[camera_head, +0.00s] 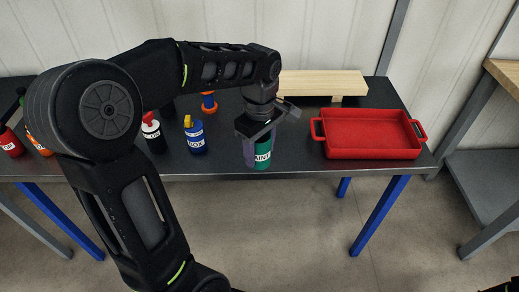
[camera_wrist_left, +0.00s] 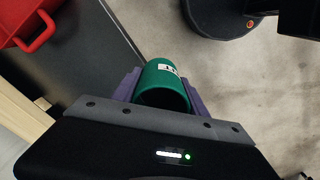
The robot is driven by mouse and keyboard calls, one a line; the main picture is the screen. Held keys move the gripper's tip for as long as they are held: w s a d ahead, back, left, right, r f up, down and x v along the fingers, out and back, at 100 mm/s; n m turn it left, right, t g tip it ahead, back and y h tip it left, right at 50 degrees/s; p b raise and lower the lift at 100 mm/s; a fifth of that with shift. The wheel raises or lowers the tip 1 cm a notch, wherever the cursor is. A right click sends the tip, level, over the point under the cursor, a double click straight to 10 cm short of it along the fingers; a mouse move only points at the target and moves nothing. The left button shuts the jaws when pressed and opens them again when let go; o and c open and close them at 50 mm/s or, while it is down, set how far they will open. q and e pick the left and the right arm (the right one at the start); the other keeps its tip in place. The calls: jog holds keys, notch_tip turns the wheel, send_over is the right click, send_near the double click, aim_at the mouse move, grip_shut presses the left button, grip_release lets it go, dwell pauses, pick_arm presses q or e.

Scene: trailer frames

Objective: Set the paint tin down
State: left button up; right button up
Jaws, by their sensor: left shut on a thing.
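The paint tin is green with a white label; it shows in the head view (camera_head: 263,155) and in the left wrist view (camera_wrist_left: 163,84). My left gripper (camera_head: 257,146) is shut on it, with a purple finger on each side of the tin in the left wrist view (camera_wrist_left: 160,92). The tin is at the front edge of the dark table (camera_head: 300,163), left of the red tray. In the left wrist view it shows against the floor beside the table edge. Whether its base touches the tabletop cannot be told.
The red tray (camera_head: 372,153) with handles stands at the right of the table. A light wooden board (camera_head: 322,83) lies behind. A blue bottle (camera_head: 195,138), a black bottle (camera_head: 154,137) and a red one (camera_head: 10,143) stand left. Bare tabletop lies between tin and tray.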

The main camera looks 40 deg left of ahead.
pick_arm(q)
jog(key=shift+s+d+f+m, duration=0.25)
jog(key=shift+d+f+m, duration=0.1)
jog(key=shift+d, duration=0.2)
jog(key=w+d+f+m, duration=0.3)
jog(key=d+f+m, duration=0.2)
jog(key=f+m, duration=0.3)
jog(key=w+d+f+m, duration=0.4)
jog(key=d+f+m, duration=0.2)
jog(key=f, duration=0.5)
jog(key=shift+d+f+m, duration=0.15)
jog(key=shift+f+m, duration=0.1)
jog(key=shift+m, duration=0.6)
